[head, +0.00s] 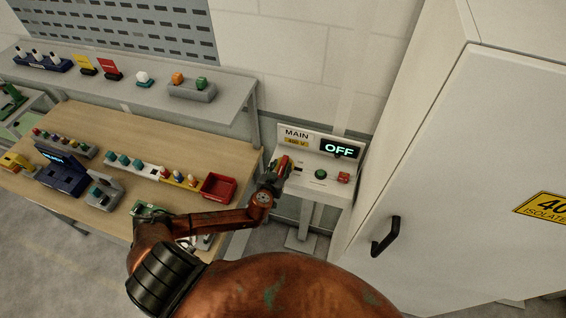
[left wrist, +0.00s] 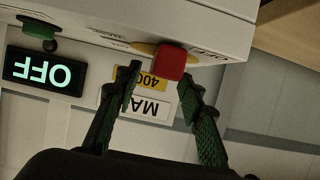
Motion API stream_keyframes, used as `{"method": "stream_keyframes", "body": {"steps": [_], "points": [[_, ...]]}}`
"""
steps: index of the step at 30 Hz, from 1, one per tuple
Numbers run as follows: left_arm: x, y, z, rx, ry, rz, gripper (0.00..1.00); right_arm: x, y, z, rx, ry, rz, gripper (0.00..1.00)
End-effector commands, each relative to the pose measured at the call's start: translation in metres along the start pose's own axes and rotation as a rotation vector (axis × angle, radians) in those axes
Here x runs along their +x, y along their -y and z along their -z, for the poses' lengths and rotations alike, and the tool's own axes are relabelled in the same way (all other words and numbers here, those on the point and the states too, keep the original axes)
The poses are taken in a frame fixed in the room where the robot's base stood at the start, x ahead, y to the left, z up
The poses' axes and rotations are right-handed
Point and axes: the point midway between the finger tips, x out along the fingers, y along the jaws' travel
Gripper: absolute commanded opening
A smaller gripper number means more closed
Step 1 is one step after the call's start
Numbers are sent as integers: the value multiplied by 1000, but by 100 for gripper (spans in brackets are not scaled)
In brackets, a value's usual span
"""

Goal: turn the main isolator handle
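The main isolator handle is a red block (left wrist: 168,62) on a yellow plate on the white panel (left wrist: 215,32), seen upside down in the left wrist view. My left gripper (left wrist: 158,74) is open, its two green fingers spread on either side of the handle's near end. I cannot tell whether either finger touches it. In the head view my left gripper (head: 277,174) is at the left end of the isolator panel (head: 305,181) and partly hides the handle. The display (head: 339,149) reads OFF. My right gripper is not in view.
A green button (head: 321,174) and a red block (head: 343,178) sit right of the gripper. A tall white cabinet (head: 450,170) with a black handle stands close on the right. A wooden bench (head: 105,125) with a red bin (head: 218,187) is on the left.

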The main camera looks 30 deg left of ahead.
Motion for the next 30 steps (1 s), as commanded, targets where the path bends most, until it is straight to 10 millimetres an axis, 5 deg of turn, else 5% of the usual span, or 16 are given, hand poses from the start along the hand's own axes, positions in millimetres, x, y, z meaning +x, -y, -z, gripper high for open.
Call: {"method": "stream_keyframes", "body": {"steps": [6,17,30], "points": [[23,-1,0,1,1,0,36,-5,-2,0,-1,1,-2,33],[28,0,-1,-1,2,0,36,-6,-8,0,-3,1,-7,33],[28,0,-1,0,2,0,6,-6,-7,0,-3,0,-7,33]]}}
